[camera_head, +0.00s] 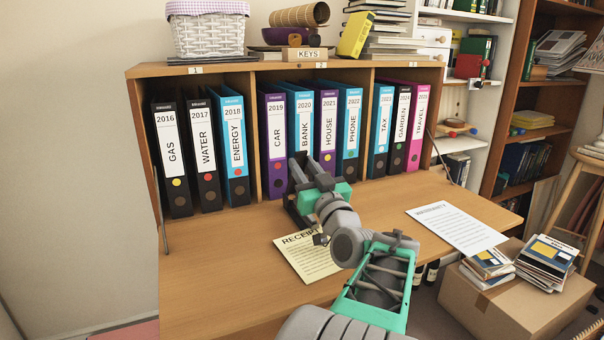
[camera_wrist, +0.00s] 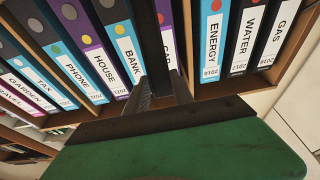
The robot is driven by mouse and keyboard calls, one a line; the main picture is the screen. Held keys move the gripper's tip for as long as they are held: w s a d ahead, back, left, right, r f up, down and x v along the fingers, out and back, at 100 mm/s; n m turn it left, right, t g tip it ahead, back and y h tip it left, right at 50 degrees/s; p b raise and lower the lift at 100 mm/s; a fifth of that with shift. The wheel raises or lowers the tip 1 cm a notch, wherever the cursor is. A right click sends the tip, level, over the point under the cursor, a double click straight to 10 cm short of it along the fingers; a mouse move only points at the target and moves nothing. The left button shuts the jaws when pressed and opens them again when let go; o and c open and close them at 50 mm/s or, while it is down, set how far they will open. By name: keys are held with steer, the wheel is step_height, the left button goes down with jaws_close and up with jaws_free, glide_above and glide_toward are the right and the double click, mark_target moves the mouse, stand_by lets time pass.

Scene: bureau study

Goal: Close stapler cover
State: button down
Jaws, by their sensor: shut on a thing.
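The stapler (camera_head: 290,207) shows as a small dark shape on the desk in front of the CAR binder, mostly behind my gripper. In the wrist view a long dark bar, seemingly the stapler's raised cover (camera_wrist: 148,42), stands out between my fingers. My gripper (camera_head: 311,168) is over the stapler, its fingers pointing toward the binders. In the wrist view my gripper (camera_wrist: 160,88) has its two fingers close on either side of the dark bar, shut on it. The stapler's base and hinge are hidden, so I cannot tell the cover's exact angle.
A row of binders (camera_head: 236,140) stands just behind my gripper. A yellow receipt sheet (camera_head: 308,256) lies partly under my arm. A white warranty sheet (camera_head: 457,227) lies at the right. The desk (camera_head: 215,260) is clear at the left. A cardboard box (camera_head: 505,310) stands lower right.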

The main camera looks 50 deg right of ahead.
steer(key=shift+f, duration=0.55)
steer(key=c, duration=1.4)
jaws_free()
steer(key=shift+d, duration=0.15)
steer(key=o, duration=0.3)
steer(key=shift+r, duration=0.2)
steer(key=s+a, duration=0.1)
steer(key=s, duration=0.3)
steer(key=s+a, duration=0.2)
steer(key=s, duration=0.2)
steer(key=s+a, duration=0.2)
steer(key=s, duration=0.2)
steer(key=shift+s+a+f, duration=0.1)
steer(key=shift+f, duration=0.05)
